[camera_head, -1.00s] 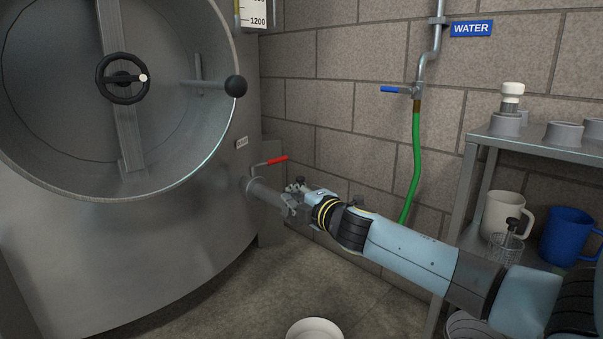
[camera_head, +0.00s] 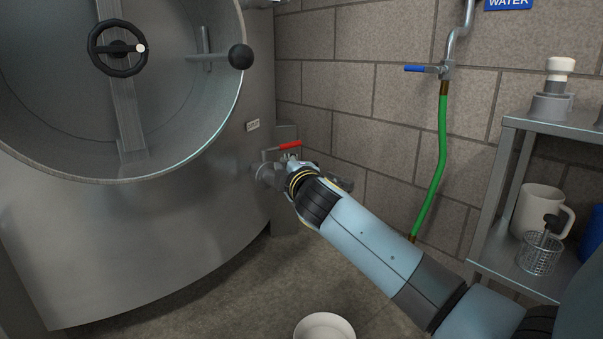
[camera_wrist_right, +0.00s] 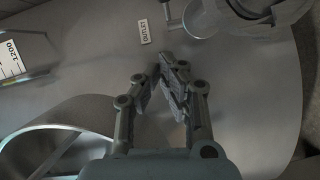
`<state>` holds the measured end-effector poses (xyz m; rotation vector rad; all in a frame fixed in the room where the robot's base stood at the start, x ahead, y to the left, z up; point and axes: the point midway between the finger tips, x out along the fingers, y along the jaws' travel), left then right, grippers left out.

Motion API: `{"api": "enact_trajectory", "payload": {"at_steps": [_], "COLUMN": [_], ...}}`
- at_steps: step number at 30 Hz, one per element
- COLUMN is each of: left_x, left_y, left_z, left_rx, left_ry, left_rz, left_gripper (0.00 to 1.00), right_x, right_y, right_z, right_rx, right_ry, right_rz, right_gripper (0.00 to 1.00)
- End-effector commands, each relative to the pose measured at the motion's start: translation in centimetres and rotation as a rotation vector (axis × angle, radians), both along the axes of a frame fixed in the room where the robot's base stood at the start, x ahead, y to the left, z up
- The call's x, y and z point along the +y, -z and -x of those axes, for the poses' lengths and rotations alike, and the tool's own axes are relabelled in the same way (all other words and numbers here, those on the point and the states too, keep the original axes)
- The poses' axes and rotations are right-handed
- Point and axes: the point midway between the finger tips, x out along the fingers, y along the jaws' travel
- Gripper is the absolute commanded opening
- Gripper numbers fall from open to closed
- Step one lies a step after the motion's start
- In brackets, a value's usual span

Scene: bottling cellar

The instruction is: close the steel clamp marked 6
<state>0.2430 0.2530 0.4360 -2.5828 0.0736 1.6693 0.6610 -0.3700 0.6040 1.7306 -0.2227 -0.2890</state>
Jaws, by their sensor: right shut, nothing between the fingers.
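In the head view my right gripper (camera_head: 288,168) is at the outlet pipe (camera_head: 266,174) low on the steel tank. The gripper and forearm hide much of the pipe and whatever is fitted on it. In the wrist view the gripper (camera_wrist_right: 157,72) is shut and empty, in front of the tank wall. There the outlet pipe (camera_wrist_right: 203,18) shows at the top right, apart from the fingertips. I cannot make out a steel clamp or a mark 6 in either view. My left gripper is not in view.
The tank's round door (camera_head: 130,165) stands at the left. A green hose (camera_head: 440,150) hangs on the wall. A steel shelf (camera_head: 500,270) with a mug (camera_head: 535,212) is at the right. A white bowl (camera_head: 324,327) is below.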

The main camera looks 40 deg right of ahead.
Motion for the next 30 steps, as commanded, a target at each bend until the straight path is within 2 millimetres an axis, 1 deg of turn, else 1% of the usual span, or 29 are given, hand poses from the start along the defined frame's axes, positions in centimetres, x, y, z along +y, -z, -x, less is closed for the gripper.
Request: {"api": "enact_trajectory", "payload": {"at_steps": [1,3,6,12,23,30], "left_x": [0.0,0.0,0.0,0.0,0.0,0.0], "left_y": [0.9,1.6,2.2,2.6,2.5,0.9], "left_z": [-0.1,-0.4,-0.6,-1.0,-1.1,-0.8], "left_rx": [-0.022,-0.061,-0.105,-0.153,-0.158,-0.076], "left_ry": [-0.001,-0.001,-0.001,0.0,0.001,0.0], "left_rz": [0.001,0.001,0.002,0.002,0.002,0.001], "left_gripper": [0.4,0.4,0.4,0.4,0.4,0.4], "right_x": [-1.0,-1.9,-2.8,-3.6,-3.7,-4.8], "right_y": [0.7,0.8,0.9,0.8,0.7,0.6], "right_z": [0.3,0.5,0.5,0.6,0.6,0.6], "right_rx": [0.007,0.006,0.005,0.003,0.002,0.004], "right_ry": [0.001,0.0,0.0,-0.001,0.0,0.0], "right_rz": [0.007,0.006,0.006,0.002,0.0,-0.041], "right_gripper": [0.0,0.0,0.0,0.0,0.0,0.0]}}
